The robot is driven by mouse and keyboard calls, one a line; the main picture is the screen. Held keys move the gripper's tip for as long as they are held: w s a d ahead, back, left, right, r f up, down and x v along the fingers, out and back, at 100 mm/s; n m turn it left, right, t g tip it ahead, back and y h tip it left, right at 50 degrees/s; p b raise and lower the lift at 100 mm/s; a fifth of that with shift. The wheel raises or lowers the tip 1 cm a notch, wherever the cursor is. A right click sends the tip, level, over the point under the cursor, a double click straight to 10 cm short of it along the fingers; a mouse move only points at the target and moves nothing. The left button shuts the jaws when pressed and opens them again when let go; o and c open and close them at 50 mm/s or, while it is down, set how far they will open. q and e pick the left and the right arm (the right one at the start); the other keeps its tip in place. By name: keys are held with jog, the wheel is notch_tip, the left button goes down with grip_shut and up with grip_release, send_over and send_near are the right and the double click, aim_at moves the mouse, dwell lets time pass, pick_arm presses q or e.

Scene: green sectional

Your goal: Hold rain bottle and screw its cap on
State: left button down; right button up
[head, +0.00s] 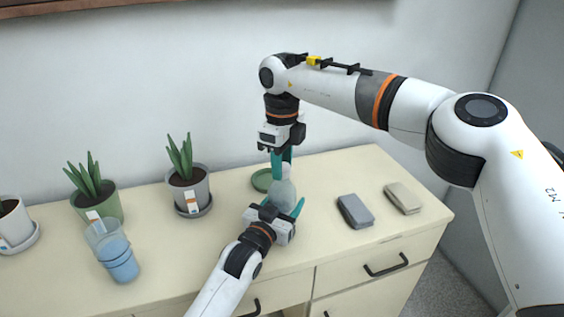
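A pale grey-green bottle (283,192) stands upright on the dresser top. My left gripper (283,208) reaches in from the front, with its teal fingers on either side of the bottle's lower body; whether they press on it is hard to tell. My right gripper (281,160) points straight down above the bottle, its teal fingers around the small pale top (286,170). The cap is not clearly distinct from the bottle neck, and the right fingers partly hide this area.
A green dish (263,181) lies just behind the bottle. Potted plants (188,186) (97,202) and stacked blue cups (117,257) stand to the left. The wall is close behind.

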jog(key=o, duration=0.4)
jog(key=shift+o, duration=0.2)
notch_tip(320, 180, up, 12)
dwell(0.4)
pick_arm(q)
jog(key=shift+c, duration=1.6)
grip_release()
jog(key=shift+s+a, duration=0.1)
jog(key=v, duration=1.1)
jog(key=shift+s+a, duration=0.2)
jog(key=shift+s, duration=0.15)
